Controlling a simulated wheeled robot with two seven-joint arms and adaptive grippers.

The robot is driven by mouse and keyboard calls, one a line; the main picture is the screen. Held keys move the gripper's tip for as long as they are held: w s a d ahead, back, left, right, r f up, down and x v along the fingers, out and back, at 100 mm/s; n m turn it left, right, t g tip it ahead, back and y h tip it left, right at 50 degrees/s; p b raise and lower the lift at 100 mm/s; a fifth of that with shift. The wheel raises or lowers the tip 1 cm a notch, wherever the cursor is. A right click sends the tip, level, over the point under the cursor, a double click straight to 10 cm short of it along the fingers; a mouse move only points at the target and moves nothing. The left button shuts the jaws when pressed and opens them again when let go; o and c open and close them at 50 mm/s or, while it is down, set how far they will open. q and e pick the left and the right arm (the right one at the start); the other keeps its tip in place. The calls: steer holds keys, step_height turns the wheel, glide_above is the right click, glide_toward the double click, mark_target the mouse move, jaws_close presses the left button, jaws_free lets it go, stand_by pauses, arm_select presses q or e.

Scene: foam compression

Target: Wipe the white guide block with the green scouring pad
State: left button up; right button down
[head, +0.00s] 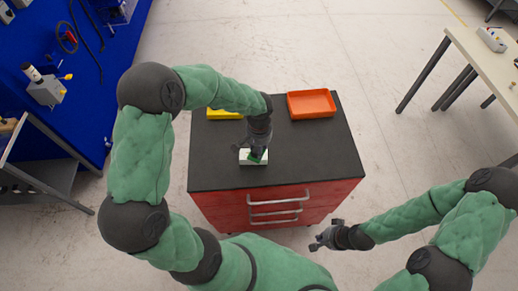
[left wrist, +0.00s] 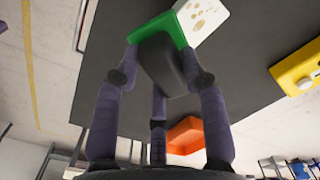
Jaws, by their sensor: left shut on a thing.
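The white guide block (head: 246,160) lies near the front middle of the black cabinet top. In the left wrist view the block (left wrist: 208,17) shows several brownish spots on its face. My left gripper (head: 256,148) points down over it, its fingers shut on the green scouring pad (left wrist: 158,27). A dark grey piece (left wrist: 165,66) shows between the fingers beside the green. The pad (head: 258,157) overlaps the block in view and seems to be against it; firm contact I cannot tell. My right gripper (head: 324,238) is off the cabinet's front right, fingers apart and empty.
An orange tray (head: 312,104) sits at the back right of the red cabinet's black top (head: 310,150). A yellow thing (head: 224,113) lies at the back left, partly behind my left arm. The right part of the top is clear.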

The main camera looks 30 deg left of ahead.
arm_select(q)
steer(key=shift+r+p, duration=0.45)
steer(key=shift+r, duration=0.65)
steer(key=shift+r+p, duration=0.95)
steer(key=shift+r, duration=0.6)
steer(key=shift+f, duration=0.2)
